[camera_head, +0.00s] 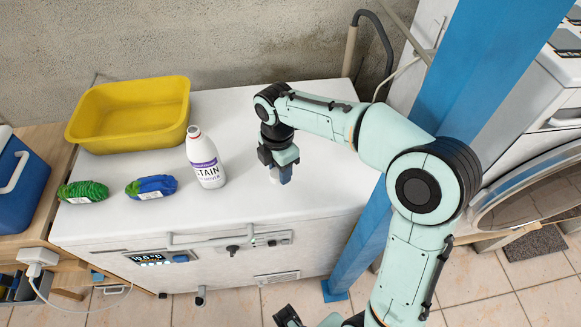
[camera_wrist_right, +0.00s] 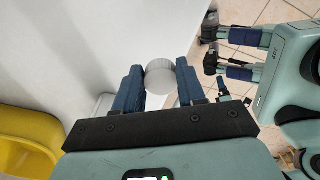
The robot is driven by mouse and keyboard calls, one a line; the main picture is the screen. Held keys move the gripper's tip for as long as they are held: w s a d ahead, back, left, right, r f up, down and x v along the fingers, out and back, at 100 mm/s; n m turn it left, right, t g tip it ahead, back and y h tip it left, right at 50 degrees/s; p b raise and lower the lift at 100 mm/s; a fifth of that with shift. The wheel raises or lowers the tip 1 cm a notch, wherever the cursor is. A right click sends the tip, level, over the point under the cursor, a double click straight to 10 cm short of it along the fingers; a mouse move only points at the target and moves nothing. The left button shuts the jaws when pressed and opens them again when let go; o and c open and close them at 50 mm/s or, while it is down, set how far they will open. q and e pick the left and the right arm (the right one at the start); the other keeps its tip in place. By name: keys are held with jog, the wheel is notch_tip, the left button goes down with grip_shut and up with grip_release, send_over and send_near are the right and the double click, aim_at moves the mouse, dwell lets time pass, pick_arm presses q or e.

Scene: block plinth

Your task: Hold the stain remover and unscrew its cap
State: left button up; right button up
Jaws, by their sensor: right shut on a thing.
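The stain remover (camera_head: 207,165) is a white bottle with a purple band and dark lettering. It stands upright on the white chest top in the head view, with a reddish ring at its neck. My right gripper (camera_head: 281,172) is to its right, apart from it, pointing down over the chest top. It is shut on a small white round cap (camera_wrist_right: 160,74), which shows between its blue fingers in the right wrist view. My left gripper (camera_wrist_right: 232,58) shows there with its fingers apart and nothing seen between them, away from the bottle.
A yellow tub (camera_head: 130,112) stands at the back left of the white chest (camera_head: 120,222). A green yarn bundle (camera_head: 83,192) and a blue-green one (camera_head: 151,187) lie left of the bottle. A blue post (camera_head: 490,70) rises at the right. The front middle of the top is clear.

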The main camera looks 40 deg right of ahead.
aim_at(259, 190)
jog(key=w+a+f+n, duration=0.1)
jog(key=n, duration=0.1)
jog(key=w+a+f+n, duration=0.1)
jog(key=w+n, duration=0.1)
jog(key=n, duration=0.1)
jog(key=w+a+f+n, duration=0.1)
jog(key=w+f+n, duration=0.1)
jog(key=shift+w+a+f+n+b, duration=0.1)
jog(key=shift+w+a+n+b, duration=0.1)
jog(key=shift+a+n+b, duration=0.15)
jog(key=shift+f+b, duration=0.85)
jog(key=shift+f, duration=0.75)
jog(key=shift+f+b, duration=0.45)
jog(key=shift+f, duration=0.55)
jog(key=shift+f, duration=0.15)
jog(key=o, duration=1.2)
jog(key=shift+o, duration=0.2)
